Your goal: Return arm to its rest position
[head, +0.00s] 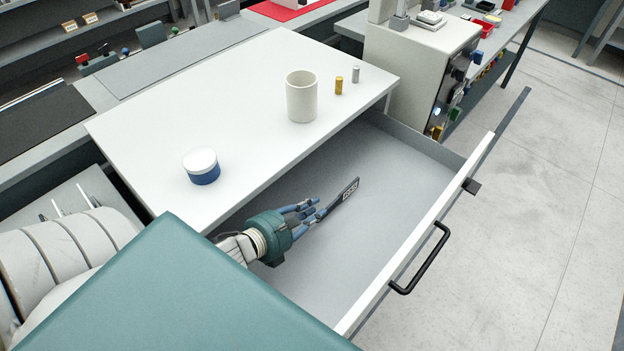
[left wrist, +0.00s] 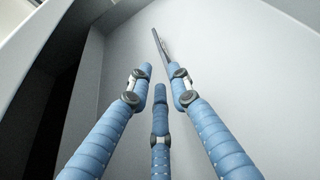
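My left gripper (head: 306,212) reaches low inside the open white drawer (head: 400,165). In the left wrist view its three blue fingers (left wrist: 160,78) are spread, with a gap between their tips and nothing visibly clasped. A dark flat bar with a pale label (head: 341,199) is in the drawer just past the fingertips. The bar also shows edge-on beyond the fingertips in the left wrist view (left wrist: 159,42); whether a finger touches it I cannot tell. My right gripper is not in view.
The white top (head: 240,120) above the drawer bears a blue jar with a white lid (head: 202,166), a white cup (head: 301,97), a brass cylinder (head: 339,85) and a grey cylinder (head: 355,74). The drawer front has a black handle (head: 423,262). Floor at right is clear.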

